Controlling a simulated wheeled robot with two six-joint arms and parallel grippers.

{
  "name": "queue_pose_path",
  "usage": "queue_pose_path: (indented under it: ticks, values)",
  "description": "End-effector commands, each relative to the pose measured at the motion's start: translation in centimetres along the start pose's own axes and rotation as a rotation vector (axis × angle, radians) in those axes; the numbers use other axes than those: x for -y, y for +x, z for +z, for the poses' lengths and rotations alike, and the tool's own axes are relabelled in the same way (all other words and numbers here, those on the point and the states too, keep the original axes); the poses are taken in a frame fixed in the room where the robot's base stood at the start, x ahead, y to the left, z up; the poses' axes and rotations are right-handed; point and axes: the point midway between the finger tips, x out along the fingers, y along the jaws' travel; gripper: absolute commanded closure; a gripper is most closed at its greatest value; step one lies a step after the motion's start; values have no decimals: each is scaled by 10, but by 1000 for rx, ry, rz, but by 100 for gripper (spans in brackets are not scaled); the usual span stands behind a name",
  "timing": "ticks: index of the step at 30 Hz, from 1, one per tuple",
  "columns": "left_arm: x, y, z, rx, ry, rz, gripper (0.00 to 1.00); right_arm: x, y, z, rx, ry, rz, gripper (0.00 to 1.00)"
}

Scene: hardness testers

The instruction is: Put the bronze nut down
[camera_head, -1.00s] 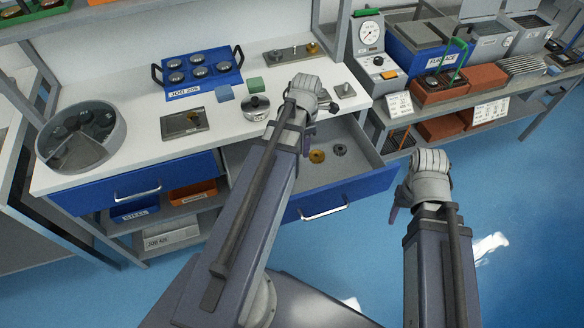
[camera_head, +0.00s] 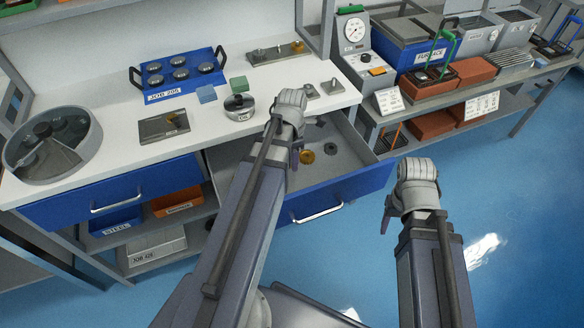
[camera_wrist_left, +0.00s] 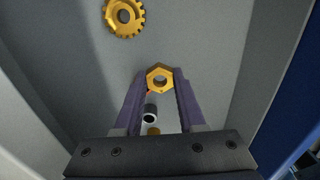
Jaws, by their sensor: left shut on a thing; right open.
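The bronze nut (camera_wrist_left: 160,78) is a hexagonal gold-coloured ring held between the purple fingers of my left gripper (camera_wrist_left: 159,88) in the left wrist view. In the head view my left gripper (camera_head: 296,152) is over the open drawer (camera_head: 345,165), and its wrist hides the nut. Below the nut in the wrist view is the grey drawer floor; I cannot tell whether the nut touches it. My right gripper (camera_head: 387,221) is over the blue floor, right of the drawer, away from all objects; its fingers are mostly hidden.
A gold gear (camera_head: 306,152) and a dark gear (camera_head: 330,148) lie in the drawer; the gold gear also shows in the wrist view (camera_wrist_left: 124,31). A small dark cylinder (camera_wrist_left: 150,113) lies between the fingers. The white bench (camera_head: 110,150) borders the drawer.

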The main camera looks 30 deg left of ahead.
Motion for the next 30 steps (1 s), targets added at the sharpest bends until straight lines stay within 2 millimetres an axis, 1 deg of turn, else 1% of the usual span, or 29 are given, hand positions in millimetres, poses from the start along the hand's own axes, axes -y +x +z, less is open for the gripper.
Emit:
queue_pose_path:
  ticks: [1, 6, 15, 27, 30]
  values:
    - [0, 12, 0, 0, 0, 0, 100, 1, 12, -1, 0, 0, 0, 43]
    - [0, 31, 0, 0, 0, 0, 100, 3, 31, -2, 0, 0, 0, 43]
    - [0, 30, 0, 0, 0, 0, 100, 3, 30, -2, 0, 0, 0, 43]
    - [0, 42, 0, 0, 0, 0, 100, 4, 42, -2, 0, 0, 0, 43]
    - [0, 42, 0, 0, 0, 0, 100, 4, 42, -2, 0, 0, 0, 43]
